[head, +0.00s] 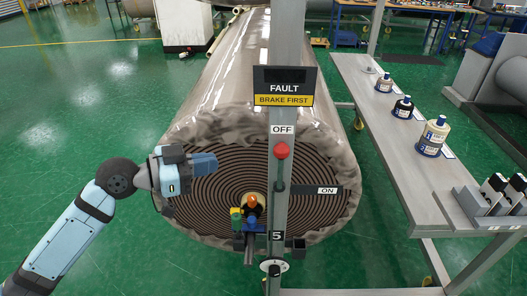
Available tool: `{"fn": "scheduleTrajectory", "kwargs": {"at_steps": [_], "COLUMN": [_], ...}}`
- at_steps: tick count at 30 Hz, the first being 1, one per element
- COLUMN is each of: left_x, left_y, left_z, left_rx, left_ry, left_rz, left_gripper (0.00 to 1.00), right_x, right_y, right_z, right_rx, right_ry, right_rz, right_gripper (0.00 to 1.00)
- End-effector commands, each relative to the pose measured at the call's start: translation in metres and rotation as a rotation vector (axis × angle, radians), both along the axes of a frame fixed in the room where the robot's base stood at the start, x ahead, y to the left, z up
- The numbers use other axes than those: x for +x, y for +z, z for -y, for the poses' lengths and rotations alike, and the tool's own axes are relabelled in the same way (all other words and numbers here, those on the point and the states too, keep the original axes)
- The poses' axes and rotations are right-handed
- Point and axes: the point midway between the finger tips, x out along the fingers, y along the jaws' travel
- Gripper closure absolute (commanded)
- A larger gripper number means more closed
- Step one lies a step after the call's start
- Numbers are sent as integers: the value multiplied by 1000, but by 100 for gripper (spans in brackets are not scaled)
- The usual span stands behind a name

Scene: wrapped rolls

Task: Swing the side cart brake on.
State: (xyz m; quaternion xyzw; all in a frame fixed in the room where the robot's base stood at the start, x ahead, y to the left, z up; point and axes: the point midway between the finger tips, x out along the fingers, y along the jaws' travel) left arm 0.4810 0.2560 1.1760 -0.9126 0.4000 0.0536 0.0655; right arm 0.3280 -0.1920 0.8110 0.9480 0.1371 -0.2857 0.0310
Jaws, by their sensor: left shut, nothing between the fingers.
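The brake lever has a red knob (282,151) and stands upright on a grey post (289,60), just under a white OFF label (283,129). An ON label (328,190) sits on a dark arm to the right of the post, lower than the knob. A black and yellow sign (284,86) on the post reads FAULT, BRAKE FIRST. My left gripper (211,164) is shut and empty, pointing right, in front of the wrapped roll. It is left of the red knob and apart from it in the picture. My right gripper is not in view.
The large wrapped roll (228,70) lies behind the post. Orange, green and blue parts (252,203) and a dial (274,267) are lower on the stand. A grey bench (395,137) with bottles (432,137) runs along the right. Green floor at left is open.

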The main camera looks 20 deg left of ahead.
Motion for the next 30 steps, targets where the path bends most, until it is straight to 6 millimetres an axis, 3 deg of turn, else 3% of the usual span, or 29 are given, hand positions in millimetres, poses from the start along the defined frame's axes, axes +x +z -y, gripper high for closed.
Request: {"fn": "scheduleTrajectory", "kwargs": {"at_steps": [18,30], "left_x": [77,87], "left_y": [-15,-20], "left_z": [84,94], "left_rx": [-3,1], "left_ry": [0,0], "left_rz": [-1,-2], "left_gripper": [100,100], "right_x": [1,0], "right_y": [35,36], "right_z": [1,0], "right_rx": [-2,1], "right_ry": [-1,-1], "right_rz": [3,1], "right_gripper": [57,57]}}
